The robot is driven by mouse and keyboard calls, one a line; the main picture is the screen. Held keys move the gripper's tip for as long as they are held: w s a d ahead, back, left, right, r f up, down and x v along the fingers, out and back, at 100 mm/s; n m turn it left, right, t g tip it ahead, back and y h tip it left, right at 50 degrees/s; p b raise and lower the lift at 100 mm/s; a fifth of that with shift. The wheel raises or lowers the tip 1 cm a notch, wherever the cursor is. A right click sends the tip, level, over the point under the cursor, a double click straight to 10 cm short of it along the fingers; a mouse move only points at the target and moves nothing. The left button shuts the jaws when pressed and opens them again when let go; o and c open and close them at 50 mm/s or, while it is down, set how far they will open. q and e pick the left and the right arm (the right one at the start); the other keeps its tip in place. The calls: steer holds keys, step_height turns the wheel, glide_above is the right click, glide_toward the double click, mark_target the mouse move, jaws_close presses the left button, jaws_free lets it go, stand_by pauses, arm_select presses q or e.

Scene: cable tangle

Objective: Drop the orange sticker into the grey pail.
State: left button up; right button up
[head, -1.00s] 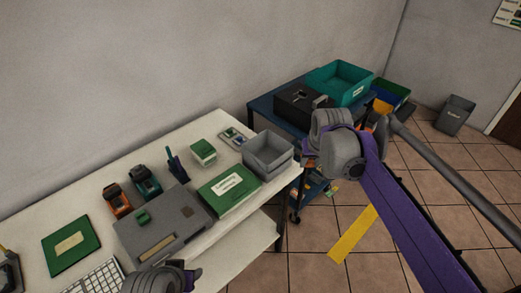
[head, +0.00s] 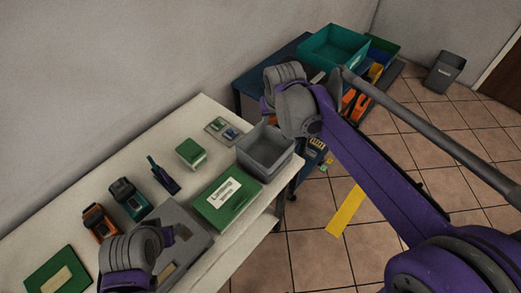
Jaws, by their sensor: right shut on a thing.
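The grey pail (head: 445,72) stands upright on the floor at the far right, against the wall, with a pale label on its front. My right gripper (head: 268,104) is above the blue cart, just beyond the table's right end, well left of the pail. Its wrist hides most of the jaws. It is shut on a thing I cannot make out. I cannot pick out the orange sticker for certain. My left gripper (head: 176,233) is over the grey device on the table; whether its jaws are open is not clear.
A grey bin (head: 266,152), green box (head: 226,196), orange dispenser (head: 99,222) and teal dispenser (head: 129,198) stand on the white table (head: 207,118). A teal crate (head: 335,50) is on the cart, with orange items behind my arm. A yellow strip (head: 345,212) marks open tiled floor.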

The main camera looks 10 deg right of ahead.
steer(key=shift+s+f, duration=0.15)
steer(key=shift+f, duration=0.5)
arm_select(q)
steer(key=shift+s+f+b, duration=0.3)
steer(key=shift+f+b, duration=0.15)
steer(key=shift+f, duration=0.25)
steer(key=shift+s+f+b, duration=0.25)
steer(key=shift+f+b, duration=0.25)
steer(key=shift+f, duration=0.2)
steer(key=shift+s+f+b, duration=0.3)
steer(key=shift+f+b, duration=0.15)
steer(key=shift+f, duration=0.25)
arm_select(e)
step_height(320, 180, down, 4)
steer(key=o, duration=1.1)
arm_select(q)
steer(key=shift+w+r+p, duration=0.2)
steer(key=shift+r+p, duration=0.15)
steer(key=shift+r, duration=0.1)
arm_select(e)
steer(key=v, duration=1)
steer(key=shift+r, duration=0.4)
